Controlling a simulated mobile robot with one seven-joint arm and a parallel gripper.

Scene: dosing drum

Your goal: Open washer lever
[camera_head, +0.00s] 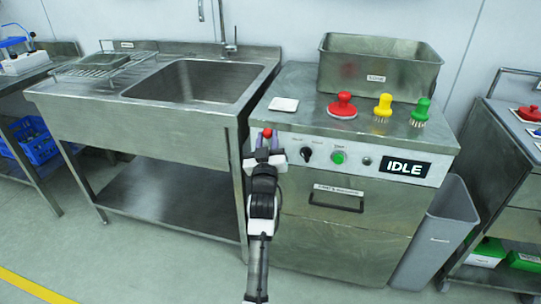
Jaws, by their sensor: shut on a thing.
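The washer (330,230) is a grey metal cabinet with a display reading IDLE (405,167). A red ball knob (267,132), which looks like the end of the washer lever, shows at the washer's left front edge. My gripper (265,146) is at this knob, its fingers shut around the lever just below the red ball. The rest of the lever is hidden behind the gripper and arm. The washer's front door with its dark handle (338,206) looks closed.
A sink table (140,120) stands left of the washer. Red (342,105), yellow (382,105) and green (420,112) brushes and a metal bin (380,75) stand on the washer's top. A grey waste bin (435,235) stands right. Floor in front is clear.

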